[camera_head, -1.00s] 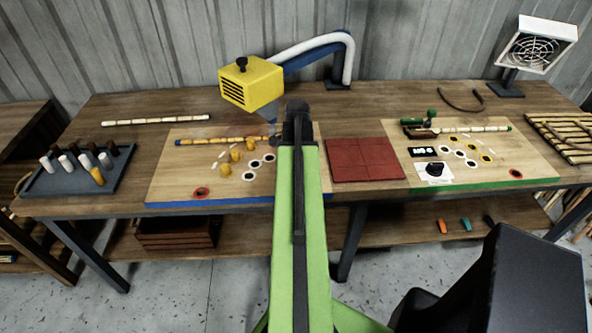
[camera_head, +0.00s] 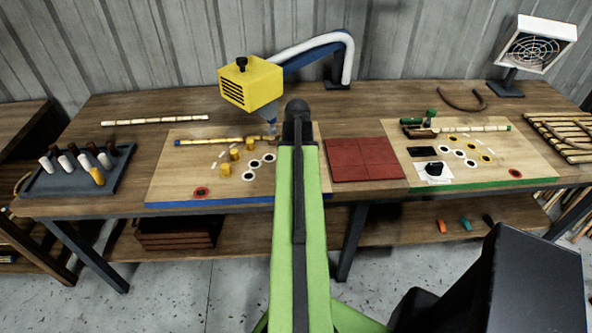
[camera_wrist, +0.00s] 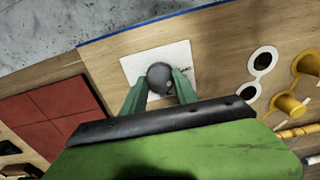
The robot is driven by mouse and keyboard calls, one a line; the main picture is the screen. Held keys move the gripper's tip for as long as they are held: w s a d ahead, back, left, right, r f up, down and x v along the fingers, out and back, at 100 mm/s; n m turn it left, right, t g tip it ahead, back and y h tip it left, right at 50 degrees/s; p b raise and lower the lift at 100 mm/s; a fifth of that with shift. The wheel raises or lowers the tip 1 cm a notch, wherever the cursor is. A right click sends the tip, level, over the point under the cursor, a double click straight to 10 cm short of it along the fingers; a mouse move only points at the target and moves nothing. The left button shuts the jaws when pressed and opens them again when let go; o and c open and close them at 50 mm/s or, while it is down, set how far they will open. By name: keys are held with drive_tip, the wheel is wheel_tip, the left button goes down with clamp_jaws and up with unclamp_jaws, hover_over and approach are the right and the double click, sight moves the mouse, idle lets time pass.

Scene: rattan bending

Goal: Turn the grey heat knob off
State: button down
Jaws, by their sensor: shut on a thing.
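The grey heat knob (camera_wrist: 158,75) shows in the wrist view as a round ball on a white plate (camera_wrist: 184,52), near the blue edge of the left board. My gripper (camera_wrist: 160,84) has its two green fingers closed on either side of the knob. The pointer mark and exact turn of the knob are too small to read. In the head view my arm hides the knob and fingers. The yellow heater (camera_head: 250,83) hangs over the left board (camera_head: 165,182). A small display (camera_head: 423,152) on the right board is dark.
Yellow pegs and ringed spots (camera_wrist: 262,60) lie beside my gripper on the left board. A red tiled pad (camera_head: 365,159) lies between the boards. A black knob (camera_head: 434,168) stands on the right board. A peg tray (camera_head: 45,187) is at far left.

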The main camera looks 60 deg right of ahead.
drive_tip(key=shift+s+n, duration=0.15)
drive_tip(key=shift+n, duration=1.35)
drive_tip(key=c, duration=1)
unclamp_jaws()
drive_tip(key=shift+o, duration=0.3)
drive_tip(key=shift+r, duration=0.1)
wheel_tip(320, 180, up, 17)
drive_tip(key=p, duration=1.7)
